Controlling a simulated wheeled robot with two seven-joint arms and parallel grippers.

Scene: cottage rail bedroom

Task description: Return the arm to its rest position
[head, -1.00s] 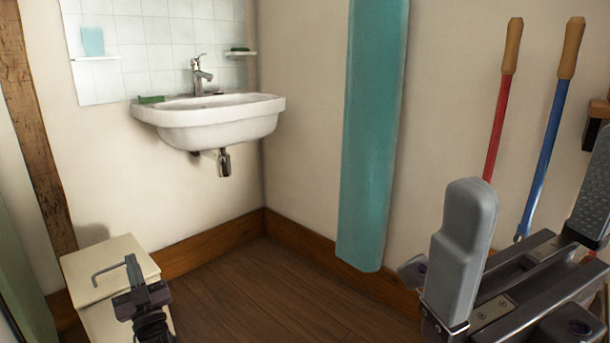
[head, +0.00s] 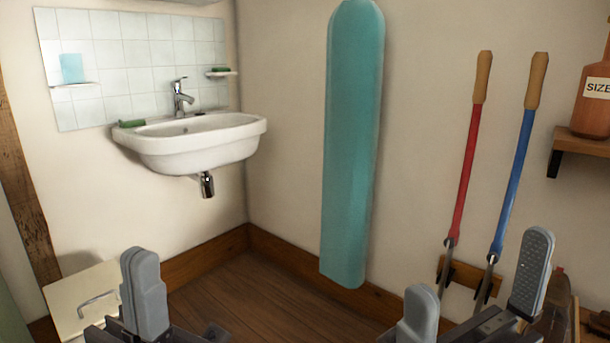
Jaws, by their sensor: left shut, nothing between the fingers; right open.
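My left gripper (head: 145,290) is at the lower left of the head view, its grey finger pads pressed together with nothing between them. It is in front of the cream box (head: 62,292) with a metal handle (head: 98,303) and covers part of it. My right gripper (head: 475,292) is at the lower right, its two grey fingers wide apart and empty. The lower parts of both arms are cut off by the picture's bottom edge.
A white sink (head: 205,145) hangs on the wall at the left. A teal board (head: 350,150) stands against the wall. Red-handled (head: 467,175) and blue-handled (head: 512,185) tools hang at the right, beside a shelf (head: 590,144) with a brown bottle (head: 592,100). Wooden floor (head: 255,300) is clear in the middle.

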